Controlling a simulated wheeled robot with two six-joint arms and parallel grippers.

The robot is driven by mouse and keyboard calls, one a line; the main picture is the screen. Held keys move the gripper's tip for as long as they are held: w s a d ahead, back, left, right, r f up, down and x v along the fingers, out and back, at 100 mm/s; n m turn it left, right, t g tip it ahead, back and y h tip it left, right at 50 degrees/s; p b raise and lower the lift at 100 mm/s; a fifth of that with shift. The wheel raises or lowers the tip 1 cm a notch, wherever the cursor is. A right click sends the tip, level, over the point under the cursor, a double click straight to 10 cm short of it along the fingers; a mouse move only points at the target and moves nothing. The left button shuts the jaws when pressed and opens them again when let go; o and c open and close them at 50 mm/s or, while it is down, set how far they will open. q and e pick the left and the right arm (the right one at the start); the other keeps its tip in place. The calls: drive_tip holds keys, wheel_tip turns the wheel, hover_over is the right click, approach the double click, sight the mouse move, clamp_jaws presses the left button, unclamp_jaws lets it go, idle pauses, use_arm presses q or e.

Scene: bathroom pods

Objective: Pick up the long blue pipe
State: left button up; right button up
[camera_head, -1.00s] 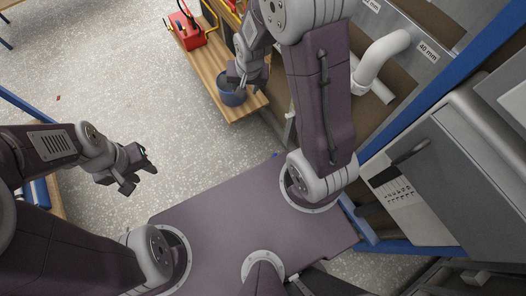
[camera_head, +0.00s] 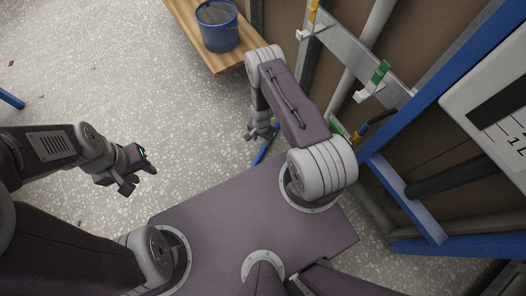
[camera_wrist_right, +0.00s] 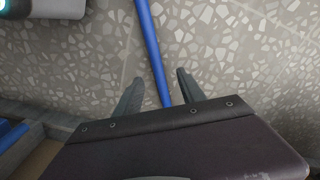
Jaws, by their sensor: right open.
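The long blue pipe (camera_wrist_right: 152,50) shows in the right wrist view as a straight length over the speckled floor, running from the top edge down between the fingers. Its lower end is hidden behind my own dark link. A short stretch of blue pipe (camera_head: 266,150) shows in the head view just below my right gripper (camera_head: 262,131). In the right wrist view the right gripper (camera_wrist_right: 158,93) is open, one finger on each side of the pipe; I cannot tell the height gap. My left gripper (camera_head: 139,174) is open and empty over the floor.
A blue bucket (camera_head: 219,32) stands on a wooden bench (camera_head: 188,18) at the top. A rack with a blue frame (camera_head: 430,75), grey pipes and coloured clips fills the right side.

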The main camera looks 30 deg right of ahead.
sight(263, 150)
drive_tip(key=shift+s+f, duration=0.35)
drive_tip(key=shift+f, duration=0.5)
wheel_tip(263, 150, down, 4)
drive_tip(key=b, duration=0.3)
drive_tip(key=shift+r, duration=0.1)
wheel_tip(263, 150, down, 5)
drive_tip(key=b, duration=0.4)
drive_tip(key=shift+d+b, duration=0.15)
drive_tip(key=shift+b, duration=0.25)
use_arm(q)
wheel_tip(263, 150, down, 8)
drive_tip(key=shift+f, duration=0.15)
use_arm(e)
clamp_jaws()
